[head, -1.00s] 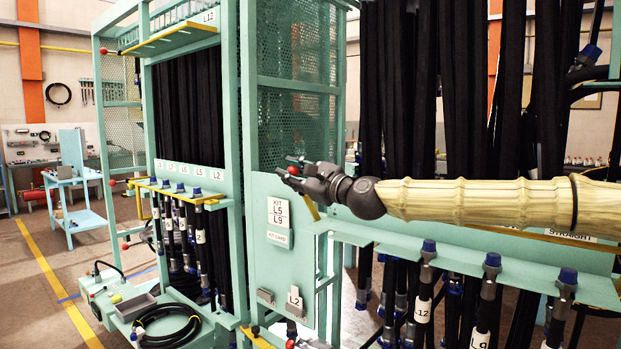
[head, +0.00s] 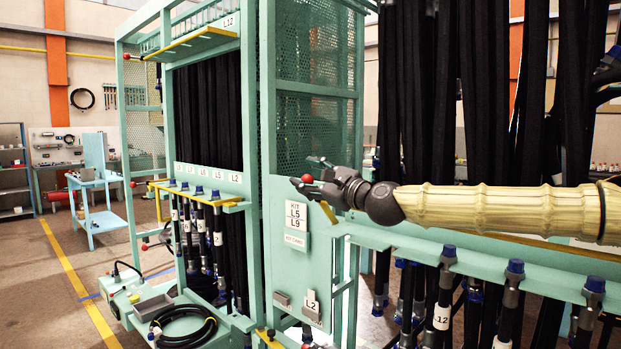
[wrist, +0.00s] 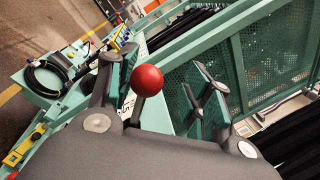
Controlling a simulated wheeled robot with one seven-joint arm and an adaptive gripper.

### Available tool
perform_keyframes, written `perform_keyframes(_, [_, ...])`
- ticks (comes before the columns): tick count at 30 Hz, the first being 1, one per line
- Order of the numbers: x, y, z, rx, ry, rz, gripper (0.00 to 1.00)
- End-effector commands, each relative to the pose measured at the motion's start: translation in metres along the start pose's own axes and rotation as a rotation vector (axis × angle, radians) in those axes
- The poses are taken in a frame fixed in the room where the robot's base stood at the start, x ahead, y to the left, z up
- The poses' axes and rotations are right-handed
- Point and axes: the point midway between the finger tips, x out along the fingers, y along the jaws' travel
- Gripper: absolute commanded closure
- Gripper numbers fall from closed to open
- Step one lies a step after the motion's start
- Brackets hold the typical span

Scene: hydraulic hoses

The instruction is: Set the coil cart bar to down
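A red ball knob (head: 307,178) stands at the upper left of a short yellow bar (head: 328,212), beside the green panel with the KIT L5 L9 sign (head: 296,216). I cannot tell for sure that this is the coil cart bar. My gripper (head: 308,173) is at the knob. In the wrist view the knob (wrist: 147,80) lies between the spread fingers of my gripper (wrist: 160,88), nearer the left finger, with clear space to the right finger.
A green rack with hanging black hoses (head: 205,110) stands left, with yellow bars at its top (head: 195,40) and middle (head: 190,194). A green rail with blue-capped hoses (head: 515,266) runs below my arm. A coiled hose (head: 183,326) lies on the low platform. Floor at left is open.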

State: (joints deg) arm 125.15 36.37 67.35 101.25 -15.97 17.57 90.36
Motion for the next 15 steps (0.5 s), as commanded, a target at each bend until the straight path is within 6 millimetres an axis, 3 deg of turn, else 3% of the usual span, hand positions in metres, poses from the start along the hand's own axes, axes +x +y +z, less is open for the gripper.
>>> perform_keyframes(7, [-0.011,-0.001,0.0,0.001,0.0,-0.001,0.51])
perform_keyframes(15, [-0.046,-0.002,-0.001,0.001,0.0,-0.003,0.51])
